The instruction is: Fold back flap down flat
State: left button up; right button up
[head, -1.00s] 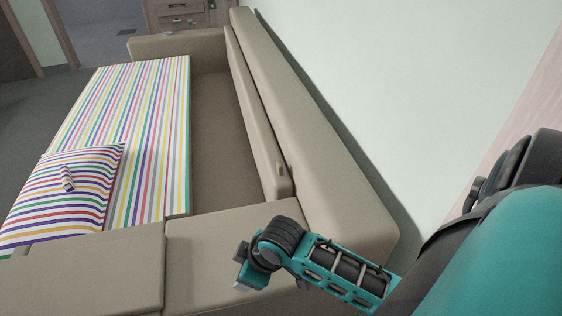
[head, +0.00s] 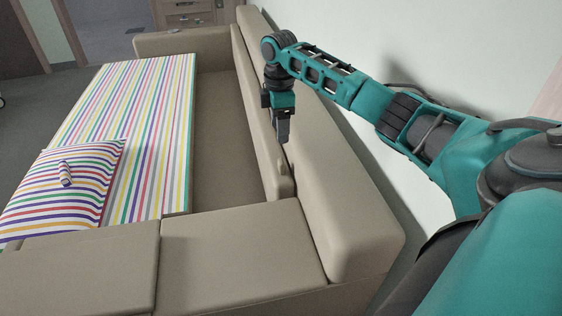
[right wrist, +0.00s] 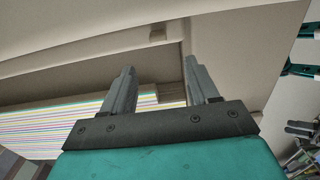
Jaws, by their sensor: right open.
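The back flap (head: 250,98) is a long beige padded panel standing upright along the inner side of the sofa backrest (head: 330,185). A small beige tab (head: 284,178) sits at its near end; it also shows in the right wrist view (right wrist: 157,34). My right gripper (head: 282,140) points down over the flap's top, a little beyond the tab. In the right wrist view its two fingers (right wrist: 162,75) are apart with nothing between them. I cannot tell whether the fingers touch the flap. My left gripper is not in view.
A striped mattress (head: 135,130) with a striped pillow (head: 65,180) lies left of the flap. A bare beige strip (head: 213,130) lies between mattress and flap. A beige armrest section (head: 230,255) is at the near end. The wall (head: 380,40) stands close behind the backrest.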

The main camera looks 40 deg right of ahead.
aim_at(281, 162)
jog(key=f+b, duration=0.1)
jog(key=f, duration=0.3)
jog(key=f+b, duration=0.1)
jog(key=f, duration=0.3)
jog(key=f+b, duration=0.2)
jog(key=f, duration=0.2)
jog(key=shift+d+f, duration=0.25)
jog(key=shift+c, duration=0.4)
grip_shut()
